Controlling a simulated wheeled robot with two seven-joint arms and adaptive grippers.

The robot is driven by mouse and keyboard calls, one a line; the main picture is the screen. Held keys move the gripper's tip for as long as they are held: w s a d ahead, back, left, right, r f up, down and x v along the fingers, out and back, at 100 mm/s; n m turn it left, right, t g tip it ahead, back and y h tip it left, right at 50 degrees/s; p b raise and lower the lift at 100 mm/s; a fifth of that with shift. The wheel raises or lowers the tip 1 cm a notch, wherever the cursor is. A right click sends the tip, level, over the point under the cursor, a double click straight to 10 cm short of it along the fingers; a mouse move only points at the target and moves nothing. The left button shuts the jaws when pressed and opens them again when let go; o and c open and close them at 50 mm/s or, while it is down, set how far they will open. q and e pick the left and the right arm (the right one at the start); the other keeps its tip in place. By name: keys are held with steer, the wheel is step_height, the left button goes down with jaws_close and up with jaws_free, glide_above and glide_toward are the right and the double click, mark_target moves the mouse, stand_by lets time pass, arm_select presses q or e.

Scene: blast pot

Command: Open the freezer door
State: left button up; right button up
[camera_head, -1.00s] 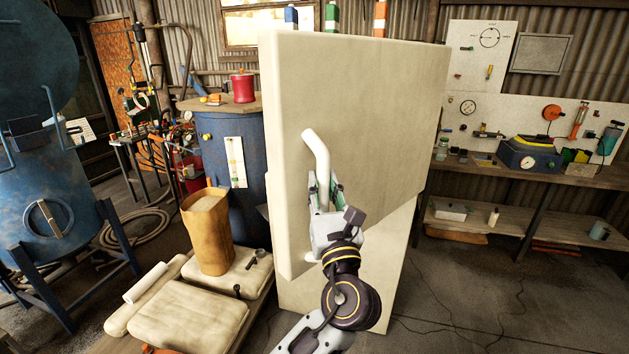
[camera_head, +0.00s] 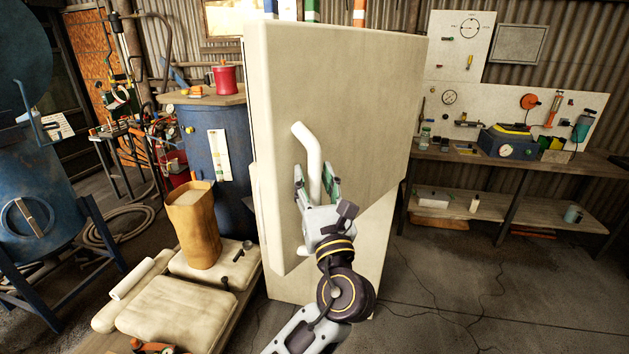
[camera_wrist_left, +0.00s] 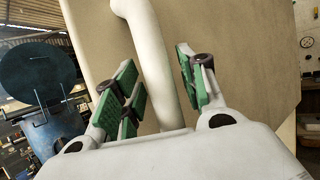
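The freezer is a tall cream cabinet (camera_head: 335,287) in the middle of the head view. Its upper door (camera_head: 365,110) stands ajar, its left edge swung out towards me. The door carries a white bar handle (camera_head: 308,150), which also shows in the left wrist view (camera_wrist_left: 146,35). My left gripper (camera_head: 316,180) is at the handle's middle, with green-padded fingers on both sides of the bar. In the left wrist view the gripper (camera_wrist_left: 158,75) is spread, with a gap between the bar and the left fingers. The freezer's inside is hidden. My right gripper is not in view.
Left of the freezer, a low pallet holds sacks (camera_head: 175,312) and an open brown bag (camera_head: 195,225). A blue drum (camera_head: 215,150) and a blue blast pot (camera_head: 35,185) stand behind. A workbench (camera_head: 520,166) runs along the right wall.

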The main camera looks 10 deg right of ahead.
arm_select(q)
steer(key=shift+s+f, duration=0.3)
steer(key=shift+s, duration=0.2)
steer(key=v, duration=1)
steer(key=shift+s, duration=0.35)
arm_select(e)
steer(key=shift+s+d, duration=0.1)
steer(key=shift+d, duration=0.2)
arm_select(q)
steer(key=shift+f, duration=0.1)
steer(key=shift+c, duration=0.3)
